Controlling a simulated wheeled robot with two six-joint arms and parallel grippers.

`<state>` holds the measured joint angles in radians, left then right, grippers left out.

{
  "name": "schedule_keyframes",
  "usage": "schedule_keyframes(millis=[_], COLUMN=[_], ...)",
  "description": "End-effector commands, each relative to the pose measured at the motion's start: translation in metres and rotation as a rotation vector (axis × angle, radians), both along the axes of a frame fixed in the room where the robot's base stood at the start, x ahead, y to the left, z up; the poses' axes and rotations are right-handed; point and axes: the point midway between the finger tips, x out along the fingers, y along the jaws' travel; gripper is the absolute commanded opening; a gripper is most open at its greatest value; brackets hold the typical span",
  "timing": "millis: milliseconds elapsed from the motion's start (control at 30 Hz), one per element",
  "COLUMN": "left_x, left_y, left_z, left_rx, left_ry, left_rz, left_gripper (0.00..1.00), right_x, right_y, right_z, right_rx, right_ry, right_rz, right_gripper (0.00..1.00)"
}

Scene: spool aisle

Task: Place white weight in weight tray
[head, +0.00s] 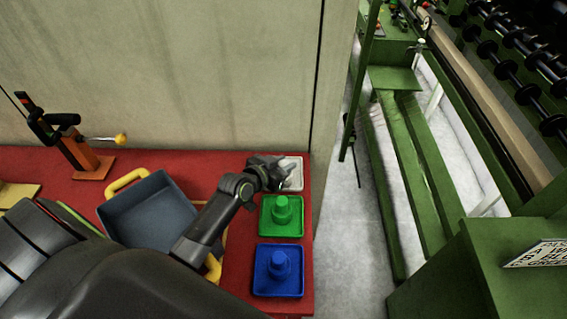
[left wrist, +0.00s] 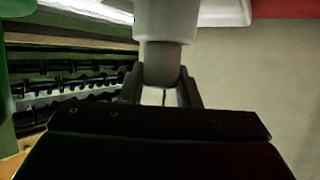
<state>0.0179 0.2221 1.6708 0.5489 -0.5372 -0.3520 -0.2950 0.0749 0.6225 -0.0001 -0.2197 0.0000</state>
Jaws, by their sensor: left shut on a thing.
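My left gripper (head: 276,167) is at the white tray (head: 296,185) at the right end of the red table. In the left wrist view, my left gripper (left wrist: 163,88) is shut on the narrow knob of the white weight (left wrist: 165,20). The wide part of the weight lies beyond the fingers, against or close to the white tray (left wrist: 226,12). In the head view the gripper partly covers the white weight (head: 288,168). I cannot tell whether the weight touches the tray floor. My right gripper is not in view.
A green weight (head: 281,208) sits in a green tray (head: 265,230), and a blue weight (head: 279,264) in a blue tray (head: 262,289). A grey-blue bin (head: 150,215) with yellow handles stands left of my arm. A wall (head: 200,70) rises behind the table. An orange clamp stand (head: 90,160) is far left.

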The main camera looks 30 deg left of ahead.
Motion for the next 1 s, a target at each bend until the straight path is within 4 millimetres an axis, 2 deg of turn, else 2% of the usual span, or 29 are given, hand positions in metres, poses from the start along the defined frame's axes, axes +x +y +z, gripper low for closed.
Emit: schedule_keyframes(millis=[33, 67, 200, 600, 767, 1000], left_x=[0.0, 0.0, 0.0, 0.0, -0.018, -0.056], left_y=[0.0, 0.0, 0.0, 0.0, 0.004, 0.012], left_z=[-0.003, -0.002, -0.002, 0.004, 0.008, 0.024], left_rx=[0.0, 0.0, 0.0, 0.0, 0.002, 0.003], left_ry=[-0.002, 0.0, 0.0, 0.0, -0.001, 0.0], left_rz=[0.0, 0.0, 0.0, 0.0, 0.0, -0.001], left_gripper=[0.0, 0.32, 0.5, 0.51, 0.51, 0.51], right_x=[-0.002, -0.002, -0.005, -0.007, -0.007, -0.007], right_y=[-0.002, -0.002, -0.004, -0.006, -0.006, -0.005], right_z=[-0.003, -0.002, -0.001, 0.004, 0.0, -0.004], right_rx=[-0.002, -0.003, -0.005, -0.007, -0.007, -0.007], right_ry=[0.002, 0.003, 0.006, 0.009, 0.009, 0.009], right_rz=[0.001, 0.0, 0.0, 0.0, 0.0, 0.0], right_gripper=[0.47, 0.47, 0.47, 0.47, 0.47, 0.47])
